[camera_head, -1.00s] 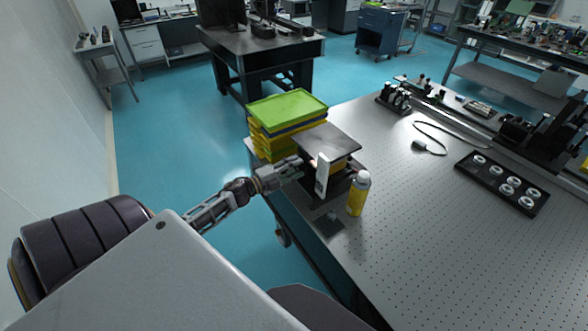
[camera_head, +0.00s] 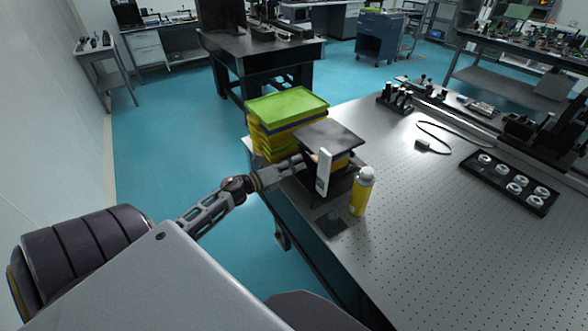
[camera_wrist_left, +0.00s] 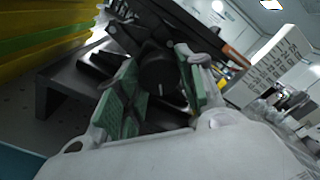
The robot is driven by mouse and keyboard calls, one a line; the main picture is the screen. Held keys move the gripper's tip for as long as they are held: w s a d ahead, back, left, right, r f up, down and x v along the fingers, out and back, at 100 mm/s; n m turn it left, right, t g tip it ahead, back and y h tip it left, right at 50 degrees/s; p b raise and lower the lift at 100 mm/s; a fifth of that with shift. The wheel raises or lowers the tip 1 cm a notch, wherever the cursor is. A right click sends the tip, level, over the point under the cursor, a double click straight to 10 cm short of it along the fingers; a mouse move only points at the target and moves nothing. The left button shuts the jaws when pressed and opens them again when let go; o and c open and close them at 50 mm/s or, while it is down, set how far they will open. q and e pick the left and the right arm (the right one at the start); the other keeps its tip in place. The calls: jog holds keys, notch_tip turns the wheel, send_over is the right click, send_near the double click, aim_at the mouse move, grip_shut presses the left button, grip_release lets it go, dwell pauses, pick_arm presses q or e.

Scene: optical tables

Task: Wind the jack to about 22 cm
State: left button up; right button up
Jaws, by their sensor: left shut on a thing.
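The jack has a dark square top plate (camera_head: 329,136) and stands near the left edge of the perforated table, its top raised above its base. A white upright scale plate (camera_head: 324,172) stands at its front; in the left wrist view its printed face (camera_wrist_left: 270,68) shows at the right. My left gripper (camera_head: 300,163) reaches the jack's left side. In the left wrist view its green-padded fingers (camera_wrist_left: 160,98) are shut on the jack's round black knob (camera_wrist_left: 158,72), which has a white mark. The jack's inner linkage is mostly hidden. My right gripper is not in view.
A stack of yellow trays with a green top tray (camera_head: 287,105) stands close behind the jack. A dark flat pad (camera_head: 331,224) lies in front. The perforated table (camera_head: 430,240) is clear to the right, before a black tray (camera_head: 508,183) of round parts.

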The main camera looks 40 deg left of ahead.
pick_arm(q)
jog(key=shift+f+m+b, duration=0.15)
jog(key=shift+m+b, duration=0.15)
jog(key=shift+m, duration=0.5)
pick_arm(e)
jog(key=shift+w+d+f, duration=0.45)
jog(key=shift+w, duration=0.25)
